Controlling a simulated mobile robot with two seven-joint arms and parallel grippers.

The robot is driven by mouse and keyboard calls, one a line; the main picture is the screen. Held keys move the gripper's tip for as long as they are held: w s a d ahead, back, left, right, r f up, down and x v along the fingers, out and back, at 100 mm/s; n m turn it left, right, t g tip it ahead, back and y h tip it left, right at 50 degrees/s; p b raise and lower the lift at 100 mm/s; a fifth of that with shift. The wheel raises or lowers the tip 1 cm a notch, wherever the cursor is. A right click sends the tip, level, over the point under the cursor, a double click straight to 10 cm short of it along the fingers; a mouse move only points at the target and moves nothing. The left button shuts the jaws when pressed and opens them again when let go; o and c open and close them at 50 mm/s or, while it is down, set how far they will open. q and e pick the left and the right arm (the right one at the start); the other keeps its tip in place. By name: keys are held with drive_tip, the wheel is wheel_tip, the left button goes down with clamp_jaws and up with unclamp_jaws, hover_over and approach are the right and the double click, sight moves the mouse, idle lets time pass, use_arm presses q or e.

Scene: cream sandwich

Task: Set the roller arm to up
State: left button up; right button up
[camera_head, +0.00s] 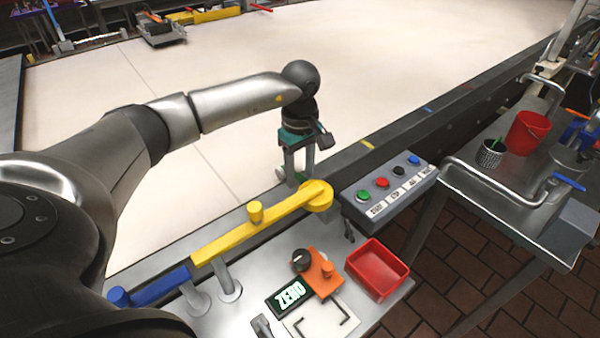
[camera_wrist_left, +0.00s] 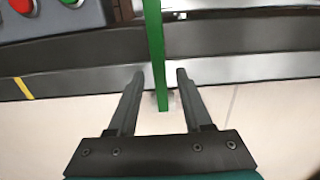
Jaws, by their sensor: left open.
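A long yellow bar (camera_head: 240,236) with a round yellow hub at its right end and a blue section (camera_head: 160,286) at its left lies low along the conveyor's near edge; it may be the roller arm, but I cannot be sure. My left gripper (camera_head: 293,178) points down, open, just behind the hub end. In the left wrist view the gripper (camera_wrist_left: 160,76) has its fingers apart with nothing clearly clamped. A narrow green bar (camera_wrist_left: 155,45) passes between the fingertips in that view; I cannot tell whether they touch. My right gripper is not in view.
A grey button box (camera_head: 390,189) stands right of the hub. The pale conveyor belt (camera_head: 400,60) is mostly clear.

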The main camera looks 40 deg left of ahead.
use_arm(q)
drive_tip(key=shift+f, duration=0.2)
clamp_jaws()
idle(0.3)
idle(1.1)
